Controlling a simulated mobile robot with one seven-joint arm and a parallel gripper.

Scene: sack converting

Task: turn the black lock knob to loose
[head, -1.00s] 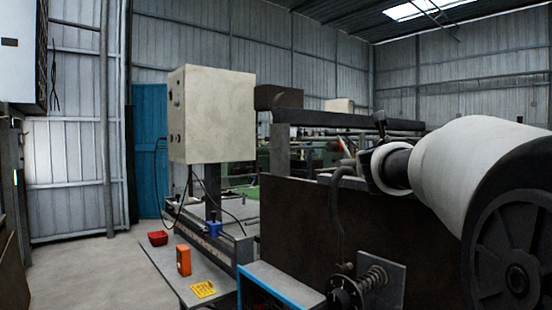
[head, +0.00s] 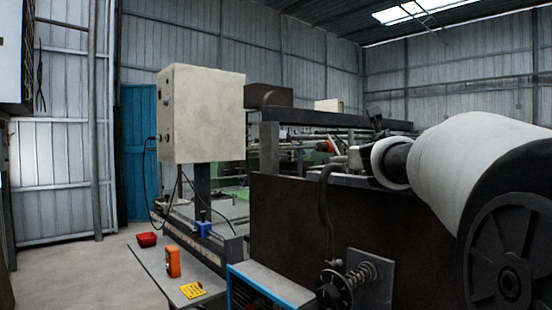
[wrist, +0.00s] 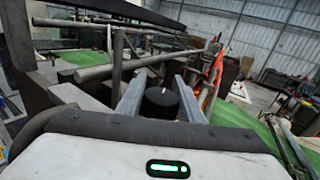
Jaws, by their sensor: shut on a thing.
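The black lock knob (wrist: 160,103) stands in the middle of the wrist view, a round dark cap with a short pale mark on its top. My gripper (wrist: 159,92) has its two grey fingers on either side of the knob and is shut on it. The white body of my gripper fills the bottom of the wrist view. The knob's base is hidden behind my gripper.
A large white roll (head: 470,165) on a dark shaft is at the right, beside a dark machine panel (head: 300,225). A beige control box (head: 205,115) stands left. Steel bars (wrist: 95,72) lie close left of my gripper.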

